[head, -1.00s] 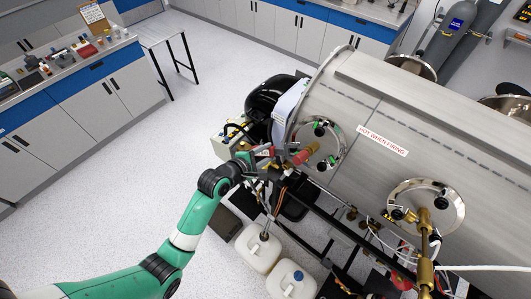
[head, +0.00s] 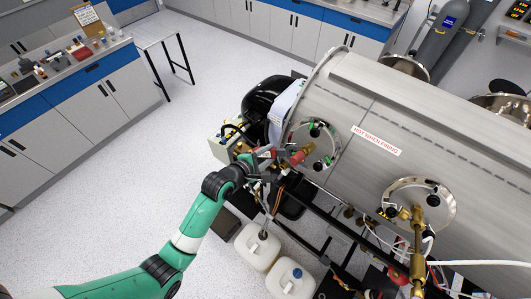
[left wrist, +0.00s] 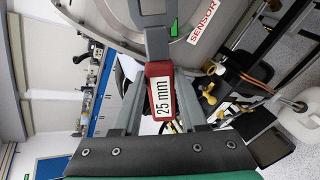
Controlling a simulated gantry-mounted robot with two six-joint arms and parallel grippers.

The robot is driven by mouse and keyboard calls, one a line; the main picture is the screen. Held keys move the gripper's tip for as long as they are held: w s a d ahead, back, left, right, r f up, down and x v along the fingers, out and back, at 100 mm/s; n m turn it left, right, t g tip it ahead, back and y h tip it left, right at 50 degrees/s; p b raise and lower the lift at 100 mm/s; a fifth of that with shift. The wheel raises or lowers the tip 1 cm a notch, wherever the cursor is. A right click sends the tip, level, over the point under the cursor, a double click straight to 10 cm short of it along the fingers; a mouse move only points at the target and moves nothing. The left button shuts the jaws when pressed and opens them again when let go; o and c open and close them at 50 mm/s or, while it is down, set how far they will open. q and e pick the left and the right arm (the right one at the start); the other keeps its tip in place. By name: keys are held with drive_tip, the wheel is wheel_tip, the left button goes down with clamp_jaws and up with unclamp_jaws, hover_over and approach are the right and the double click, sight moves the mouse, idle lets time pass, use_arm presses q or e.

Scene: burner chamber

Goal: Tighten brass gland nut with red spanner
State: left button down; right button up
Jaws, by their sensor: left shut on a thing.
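My left gripper (head: 268,160) is beside the left round flange (head: 325,134) on the steel chamber's side. In the left wrist view its jaws are shut on the red grip of the spanner (left wrist: 160,88), labelled "25 mm". The spanner's grey shank and head point up in that view, in front of a plate marked "SENSOR". My right gripper is out of view.
The steel chamber (head: 440,135) fills the right side. A second flange with brass fittings (head: 417,215) is at right. A dark frame rail (head: 325,224) and white jugs (head: 257,248) lie below. Floor (head: 115,205) at left is open.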

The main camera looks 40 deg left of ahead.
sight(274, 152)
use_arm(q)
drive_tip(key=shift+w+d+r, duration=0.25)
drive_tip(key=shift+d+r, duration=0.1)
drive_tip(key=shift+d, duration=0.2)
drive_tip(key=shift+w+d+r, duration=0.2)
drive_tip(key=shift+d+r, duration=0.1)
drive_tip(key=shift+d, duration=0.25)
idle(0.8)
idle(0.4)
drive_tip(key=shift+w+a+r+m, duration=0.15)
drive_tip(key=shift+a+r+m, duration=0.15)
drive_tip(key=shift+m, duration=0.3)
drive_tip(key=shift+w+a+r+m, duration=0.15)
drive_tip(key=shift+r+m, duration=0.25)
drive_tip(key=shift+m, duration=0.2)
drive_tip(key=shift+r, duration=0.1)
drive_tip(key=shift+w+a+r+m, duration=0.2)
drive_tip(key=shift+r+m, duration=0.15)
drive_tip(key=shift+m, duration=0.25)
drive_tip(key=shift+w+a+r+m, duration=0.1)
drive_tip(key=shift+w+r+m, duration=0.1)
drive_tip(key=shift+r+m, duration=0.3)
drive_tip(key=shift+f, duration=0.1)
